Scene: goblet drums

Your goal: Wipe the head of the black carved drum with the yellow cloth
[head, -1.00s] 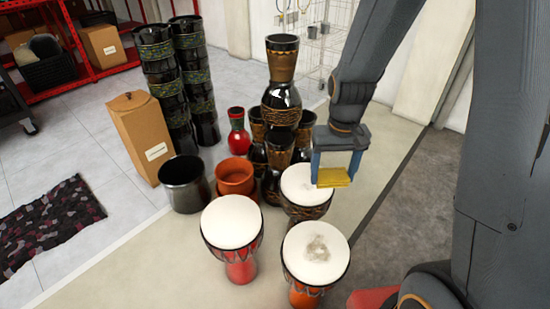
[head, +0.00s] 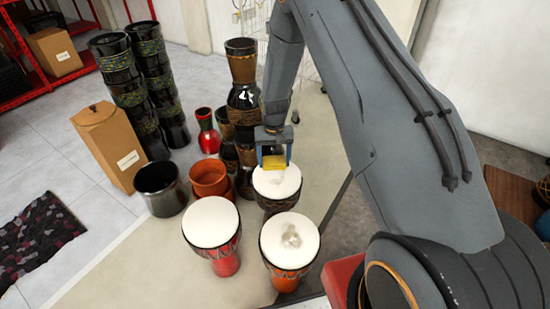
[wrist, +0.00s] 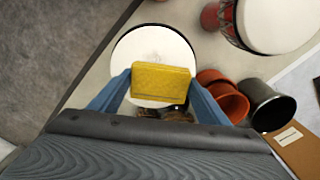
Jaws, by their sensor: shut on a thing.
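The black carved drum (head: 284,204) stands behind two other drums, its pale round head (head: 284,186) facing up. A faint grey smudge shows on that head. My gripper (head: 274,164) is over the far left part of the head, shut on the yellow cloth (head: 273,161). In the wrist view the cloth (wrist: 160,83) is a folded yellow block between my two blue fingers, in front of the white head (wrist: 152,43) and hiding part of it. I cannot tell whether the cloth touches the head.
A red drum (head: 211,222) and an orange drum (head: 289,243) with a grey stain on its head stand in front. Stacked dark drums (head: 243,62) rise just behind my gripper. Terracotta pots (head: 209,178) and a black pot (head: 160,188) stand left.

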